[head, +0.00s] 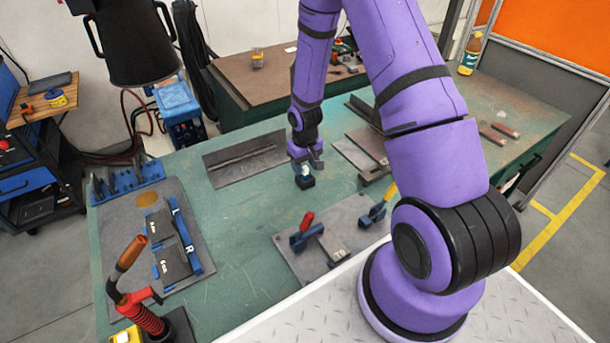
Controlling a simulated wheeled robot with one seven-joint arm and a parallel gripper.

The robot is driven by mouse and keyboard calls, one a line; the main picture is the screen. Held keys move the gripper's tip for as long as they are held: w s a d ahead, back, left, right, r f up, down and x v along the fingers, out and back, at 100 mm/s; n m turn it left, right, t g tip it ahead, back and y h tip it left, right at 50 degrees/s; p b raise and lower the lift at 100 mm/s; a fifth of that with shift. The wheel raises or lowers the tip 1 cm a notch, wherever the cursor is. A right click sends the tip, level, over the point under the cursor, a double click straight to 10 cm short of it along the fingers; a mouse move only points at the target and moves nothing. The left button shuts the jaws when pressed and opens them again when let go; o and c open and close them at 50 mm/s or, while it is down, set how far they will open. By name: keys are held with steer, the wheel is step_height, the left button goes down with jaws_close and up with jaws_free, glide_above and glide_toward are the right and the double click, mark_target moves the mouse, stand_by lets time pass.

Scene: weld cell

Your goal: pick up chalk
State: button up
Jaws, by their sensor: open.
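My gripper (304,168) hangs low over the middle of the green workbench (240,235), pointing down. It is open, with its fingers just above or around a small pale piece (305,173) that may be the chalk. This piece appears to stand in or on a small black block (306,183) on the bench. The piece is tiny and partly hidden by my gripper, so I cannot tell whether a finger touches it.
A dark plate with a weld seam (245,160) lies left of my gripper. A clamp with a red handle (306,222) stands on a plate in front. Metal pieces (355,155) lie to the right. A welding torch (131,254) stands at front left. Bare bench lies between.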

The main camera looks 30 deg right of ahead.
steer(key=shift+f, duration=0.95)
steer(key=c, duration=0.9)
steer(key=shift+c, duration=0.2)
steer(key=shift+r, duration=0.15)
